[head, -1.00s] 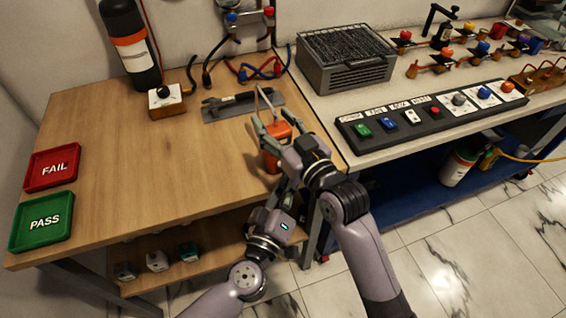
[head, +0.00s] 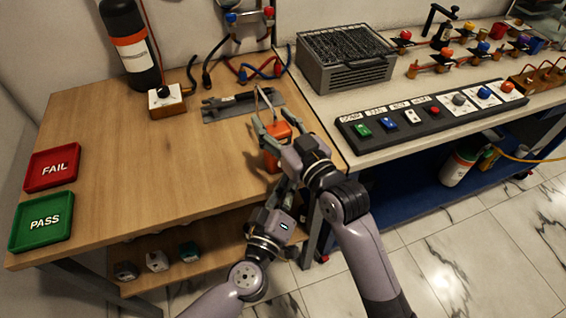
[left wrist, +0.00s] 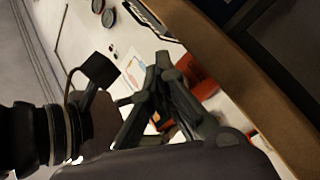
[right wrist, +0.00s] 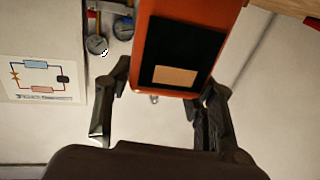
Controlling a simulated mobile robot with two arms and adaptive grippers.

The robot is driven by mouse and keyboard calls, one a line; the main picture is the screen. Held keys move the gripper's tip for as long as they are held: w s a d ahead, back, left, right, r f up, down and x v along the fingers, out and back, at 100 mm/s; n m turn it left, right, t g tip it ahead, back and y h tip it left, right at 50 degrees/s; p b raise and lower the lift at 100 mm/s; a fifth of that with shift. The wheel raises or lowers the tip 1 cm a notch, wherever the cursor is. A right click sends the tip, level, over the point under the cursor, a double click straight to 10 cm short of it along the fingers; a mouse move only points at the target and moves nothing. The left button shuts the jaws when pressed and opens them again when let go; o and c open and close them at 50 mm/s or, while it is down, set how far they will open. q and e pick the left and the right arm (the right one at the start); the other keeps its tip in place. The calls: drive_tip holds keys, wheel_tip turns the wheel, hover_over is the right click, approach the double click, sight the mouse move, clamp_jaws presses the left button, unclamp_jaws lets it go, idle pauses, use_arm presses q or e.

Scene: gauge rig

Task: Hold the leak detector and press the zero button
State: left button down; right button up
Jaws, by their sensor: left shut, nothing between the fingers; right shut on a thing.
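The leak detector is an orange handheld box (head: 276,146) with a thin bent probe rising from its top. It is near the right front part of the wooden bench. My right gripper (head: 268,133) is shut on it, and the right wrist view shows its orange body (right wrist: 182,12) with a dark panel and a tan label. My left gripper is shut and empty, its fingertips (left wrist: 158,68) together close to the detector (left wrist: 196,74). I cannot tell whether they touch it. In the head view the left fingertips are mostly hidden. The zero button cannot be made out.
A grey cradle plate (head: 240,106) lies behind the detector. A red FAIL tray (head: 68,184) and a green PASS tray (head: 64,239) are at the left. A button panel (head: 450,118) and a grey wire-topped box (head: 345,75) stand right. The bench middle is clear.

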use_arm(q)
drive_tip(key=shift+w, duration=0.1)
drive_tip(key=shift+w+a, duration=0.15)
drive_tip(key=shift+w, duration=0.15)
drive_tip(key=shift+w+a, duration=0.2)
drive_tip(key=shift+w, duration=0.25)
idle(0.8)
drive_tip(key=shift+s, duration=0.15)
drive_tip(key=shift+s+d, duration=0.35)
drive_tip(key=shift+s, duration=0.35)
drive_tip(key=shift+s+d, duration=0.3)
drive_tip(key=shift+s, duration=0.45)
drive_tip(key=shift+s+d, duration=0.35)
drive_tip(key=shift+s, duration=0.45)
drive_tip(key=shift+s+d, duration=0.3)
drive_tip(key=shift+s, duration=0.45)
use_arm(e)
drive_tip(key=o, duration=1.6)
drive_tip(key=shift+c, duration=0.2)
